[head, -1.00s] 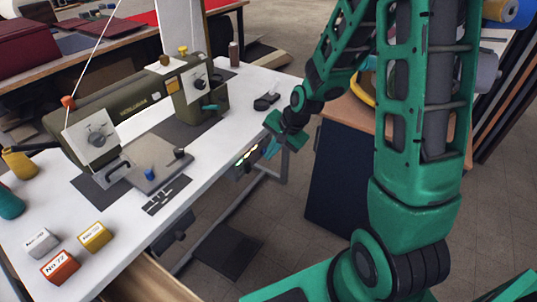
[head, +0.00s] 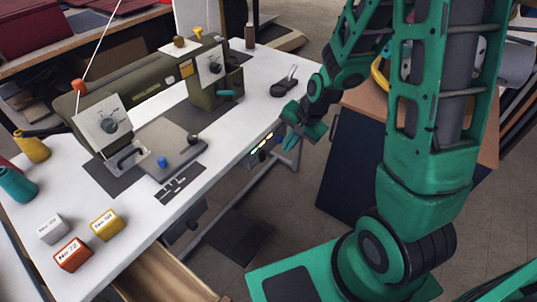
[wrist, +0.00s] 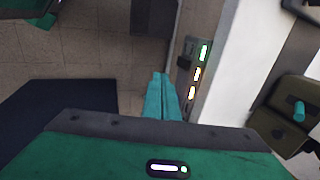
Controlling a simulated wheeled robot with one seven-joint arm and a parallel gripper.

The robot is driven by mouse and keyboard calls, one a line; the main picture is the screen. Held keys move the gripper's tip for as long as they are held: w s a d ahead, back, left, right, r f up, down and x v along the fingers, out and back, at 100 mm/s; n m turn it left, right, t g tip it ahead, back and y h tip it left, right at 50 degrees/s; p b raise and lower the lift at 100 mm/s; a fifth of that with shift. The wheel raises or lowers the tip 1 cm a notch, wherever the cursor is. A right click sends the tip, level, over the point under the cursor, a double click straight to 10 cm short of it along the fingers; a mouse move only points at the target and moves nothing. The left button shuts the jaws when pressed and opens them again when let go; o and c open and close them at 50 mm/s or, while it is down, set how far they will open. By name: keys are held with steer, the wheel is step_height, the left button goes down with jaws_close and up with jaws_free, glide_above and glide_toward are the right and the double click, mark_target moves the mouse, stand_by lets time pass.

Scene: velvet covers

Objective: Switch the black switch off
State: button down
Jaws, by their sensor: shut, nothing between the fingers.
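A small switch panel (head: 264,146) with green and amber lights hangs under the front edge of the white table. In the wrist view the grey panel (wrist: 190,48) shows several lit indicators in a row, and a small dark part (wrist: 183,62) beside them that may be the black switch. Its setting is too small to read. My gripper (head: 291,141) is shut and empty, just right of the panel in the head view. In the wrist view its teal fingertips (wrist: 163,80) are left of and below the panel lights, with no visible contact.
The white table (head: 235,150) carries an olive sewing machine (head: 150,95), small labelled boxes (head: 72,254) and a black handled object (head: 285,82). A dark blue panel (head: 345,165) stands right of my gripper. An open wooden drawer (head: 165,275) is at lower left.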

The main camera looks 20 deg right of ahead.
mark_target(262, 156)
steer(key=w+a+f, duration=0.4)
steer(key=w+f, duration=0.2)
steer(key=f, duration=0.3)
steer(key=shift+a+f, duration=0.15)
steer(key=shift+f, duration=0.25)
stand_by(0.4)
